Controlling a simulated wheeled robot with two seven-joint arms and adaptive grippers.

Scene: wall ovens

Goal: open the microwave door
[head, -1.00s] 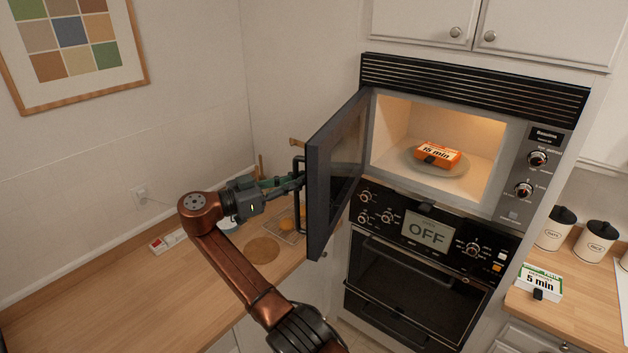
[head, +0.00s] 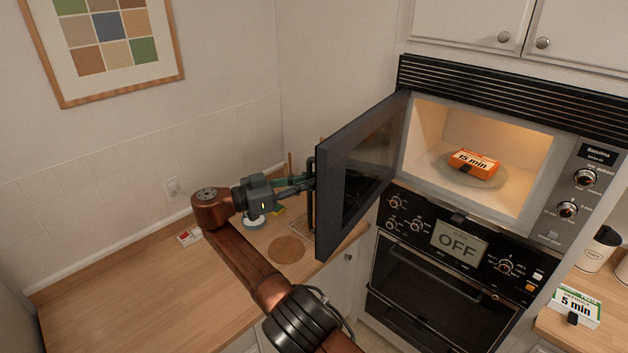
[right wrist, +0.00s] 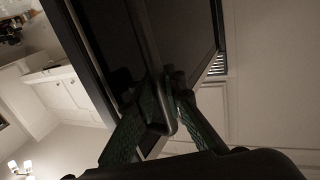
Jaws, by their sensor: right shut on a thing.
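The microwave (head: 480,160) is built into the wall unit, and its dark door (head: 335,165) stands wide open, swung out to the left. The lit cavity holds an orange "15 min" box (head: 474,163) on a round plate (head: 445,170). My right gripper (head: 307,183) is at the door's outer side, shut on the dark bar handle (head: 312,212). In the right wrist view, the gripper's green-patterned fingers (right wrist: 172,100) close around the handle (right wrist: 147,45) beside the dark door panel (right wrist: 100,50). The door partly hides the handle in the head view. My left gripper is not in view.
A wooden counter (head: 130,290) runs left of the ovens, with a round board (head: 287,250) and small items near the wall. A lower oven (head: 440,285) sits below the microwave. A "5 min" box (head: 577,305) and canisters (head: 597,250) stand on the right counter.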

